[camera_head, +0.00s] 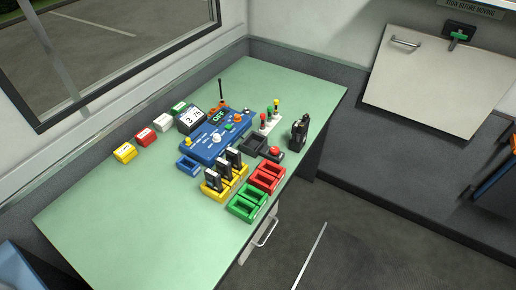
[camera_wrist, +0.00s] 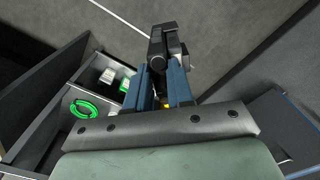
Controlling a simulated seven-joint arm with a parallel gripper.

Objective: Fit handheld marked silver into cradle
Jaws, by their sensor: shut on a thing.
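My gripper (camera_wrist: 166,85), with blue fingers, shows only in the wrist view. It is shut on a dark handheld (camera_wrist: 164,45), which sticks out beyond the fingertips. In the head view, several dark handhelds (camera_head: 222,171) stand upright in the yellow cradles (camera_head: 243,185). Another dark handheld (camera_head: 299,131) stands at the desk's right edge. The red cradles (camera_head: 267,178), green cradles (camera_head: 247,202) and small blue cradle (camera_head: 188,165) look empty. Which cradle is marked silver cannot be told.
A blue console (camera_head: 215,137) with knobs stands mid-desk (camera_head: 130,205). Near it are a black tray (camera_head: 254,144), a red button (camera_head: 275,151) and colored blocks (camera_head: 125,152). The desk's front left is clear. In the wrist view, an open compartment holds a green ring (camera_wrist: 83,110).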

